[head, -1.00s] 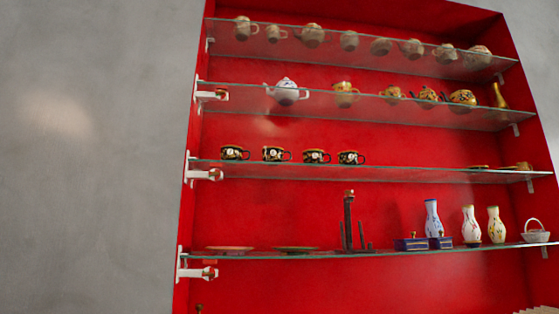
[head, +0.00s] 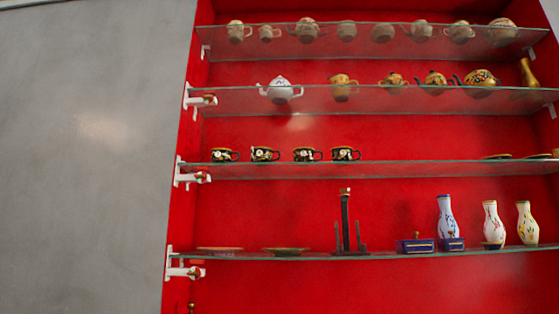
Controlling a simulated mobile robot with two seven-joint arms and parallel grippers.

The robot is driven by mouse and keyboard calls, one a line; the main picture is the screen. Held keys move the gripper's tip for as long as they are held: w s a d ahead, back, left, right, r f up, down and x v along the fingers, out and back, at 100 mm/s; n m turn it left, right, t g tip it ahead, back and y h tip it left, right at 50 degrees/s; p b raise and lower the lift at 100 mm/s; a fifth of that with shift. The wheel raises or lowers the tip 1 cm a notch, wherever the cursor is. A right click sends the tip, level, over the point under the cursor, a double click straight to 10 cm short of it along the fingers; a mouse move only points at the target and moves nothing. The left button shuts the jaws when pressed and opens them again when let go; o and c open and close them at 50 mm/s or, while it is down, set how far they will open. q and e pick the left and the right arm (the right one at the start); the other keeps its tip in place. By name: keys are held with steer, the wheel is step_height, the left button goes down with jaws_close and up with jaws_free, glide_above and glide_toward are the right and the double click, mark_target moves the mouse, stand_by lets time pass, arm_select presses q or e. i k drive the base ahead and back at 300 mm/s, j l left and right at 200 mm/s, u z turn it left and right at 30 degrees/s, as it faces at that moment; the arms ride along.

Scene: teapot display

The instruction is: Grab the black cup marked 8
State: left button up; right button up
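Several black cups stand in a row on the left part of a glass shelf (head: 430,170) in a red cabinet. They are a far-left cup (head: 223,155), a second cup (head: 264,154), a third cup (head: 307,155) and a right-hand cup (head: 345,154). Each is black with gold trim and a pale round mark on its front. The marks are too small to read, so I cannot tell which one is the 8. Neither of my grippers shows in the head view.
The shelf above holds a white teapot (head: 280,90) and several yellow pots. The shelf below holds plates (head: 286,250), a dark stand (head: 346,225), blue boxes (head: 415,245) and vases (head: 446,218). White brackets (head: 190,173) jut out at the left. A bare grey wall (head: 80,180) lies left.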

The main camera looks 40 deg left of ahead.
mark_target(261, 156)
steer(key=i+l+u, duration=0.1)
steer(key=l+u, duration=0.25)
steer(key=i+l+u, duration=0.1)
steer(key=u, duration=0.3)
